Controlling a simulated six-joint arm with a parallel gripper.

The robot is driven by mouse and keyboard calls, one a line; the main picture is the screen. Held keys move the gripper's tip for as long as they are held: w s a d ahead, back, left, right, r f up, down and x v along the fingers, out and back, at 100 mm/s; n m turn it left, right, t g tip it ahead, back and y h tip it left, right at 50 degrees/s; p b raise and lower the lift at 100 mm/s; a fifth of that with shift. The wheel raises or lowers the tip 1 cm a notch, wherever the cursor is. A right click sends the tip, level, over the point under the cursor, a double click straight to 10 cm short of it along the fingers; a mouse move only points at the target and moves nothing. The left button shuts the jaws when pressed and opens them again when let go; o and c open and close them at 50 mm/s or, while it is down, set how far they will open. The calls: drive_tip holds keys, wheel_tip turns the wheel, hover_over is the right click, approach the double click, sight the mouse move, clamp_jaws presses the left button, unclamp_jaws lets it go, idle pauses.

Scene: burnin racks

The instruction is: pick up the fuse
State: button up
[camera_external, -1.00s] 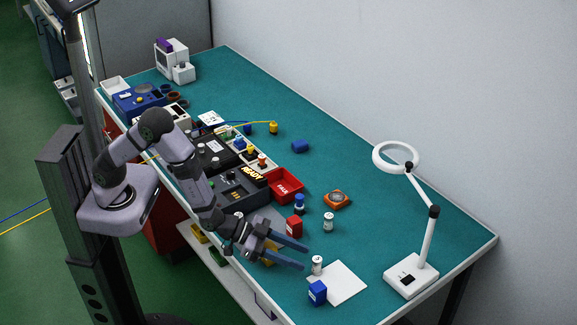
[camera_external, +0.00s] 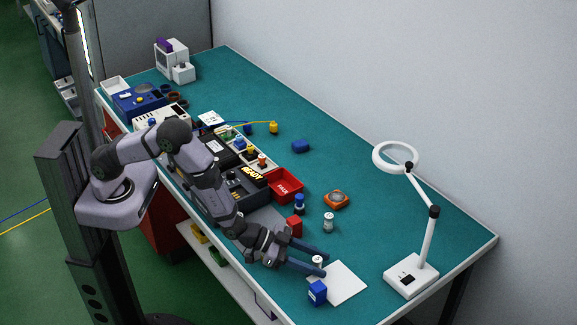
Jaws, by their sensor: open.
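Two small white cylinders with dark markings stand on the teal bench and look like fuses; I cannot tell which one the task means. The near white cylinder (camera_external: 317,261) stands beside the white sheet, partly hidden by my gripper. The other white cylinder (camera_external: 328,221) stands farther back, clear of the gripper. My gripper (camera_external: 325,262) is open and low over the bench, its two blue-grey fingers pointing right. In the picture the near cylinder lies between the fingers; contact cannot be made out.
A red block (camera_external: 294,226), a blue cylinder (camera_external: 299,205) and an orange item (camera_external: 336,199) are behind. A magnifier lamp (camera_external: 411,275) stands right. Open bench lies at the back right.

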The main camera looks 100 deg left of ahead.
sight(317, 259)
clamp_jaws()
drive_tip(key=shift+r, duration=0.2)
idle(0.3)
drive_tip(key=shift+r+b, duration=1.15)
drive_tip(key=shift+r, duration=3.7)
